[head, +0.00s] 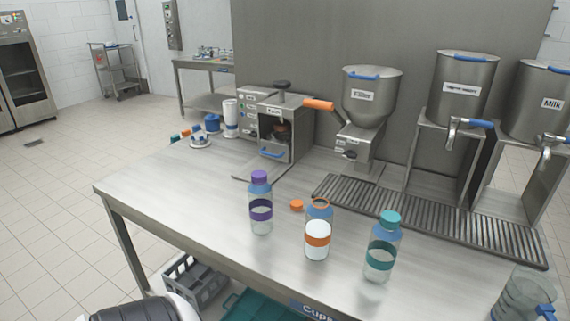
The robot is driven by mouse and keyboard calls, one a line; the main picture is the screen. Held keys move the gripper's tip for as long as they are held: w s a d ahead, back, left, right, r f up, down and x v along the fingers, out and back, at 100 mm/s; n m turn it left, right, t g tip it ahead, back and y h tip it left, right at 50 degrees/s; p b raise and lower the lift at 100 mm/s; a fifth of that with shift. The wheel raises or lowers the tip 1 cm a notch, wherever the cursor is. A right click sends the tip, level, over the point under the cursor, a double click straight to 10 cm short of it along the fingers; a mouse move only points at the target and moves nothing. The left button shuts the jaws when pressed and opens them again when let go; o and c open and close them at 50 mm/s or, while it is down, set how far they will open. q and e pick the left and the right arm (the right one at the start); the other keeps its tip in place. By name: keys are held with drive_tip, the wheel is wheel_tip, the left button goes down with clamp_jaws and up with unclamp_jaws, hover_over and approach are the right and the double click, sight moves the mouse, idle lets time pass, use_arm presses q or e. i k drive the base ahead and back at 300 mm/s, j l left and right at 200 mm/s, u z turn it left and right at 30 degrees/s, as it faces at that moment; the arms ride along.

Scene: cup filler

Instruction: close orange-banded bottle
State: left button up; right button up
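The orange-banded bottle (317,241) stands upright on the steel table (215,210), between two other bottles. Its top is open and shows an orange ring at the neck. It has white contents behind the band. An orange cap (296,205) lies on the table just left of and behind the bottle's neck, apart from it. Neither of my grippers is visible; only a black and white part of mine shows at the bottom left.
A purple-capped bottle (260,205) stands left and a teal-capped bottle (382,250) right. A clear jug (520,297) is at the bottom right corner. A coffee machine (272,125), hopper and metal dispensers stand behind a drip grate (430,215).

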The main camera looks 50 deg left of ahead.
sight(319, 214)
drive_tip(key=u, duration=1.45)
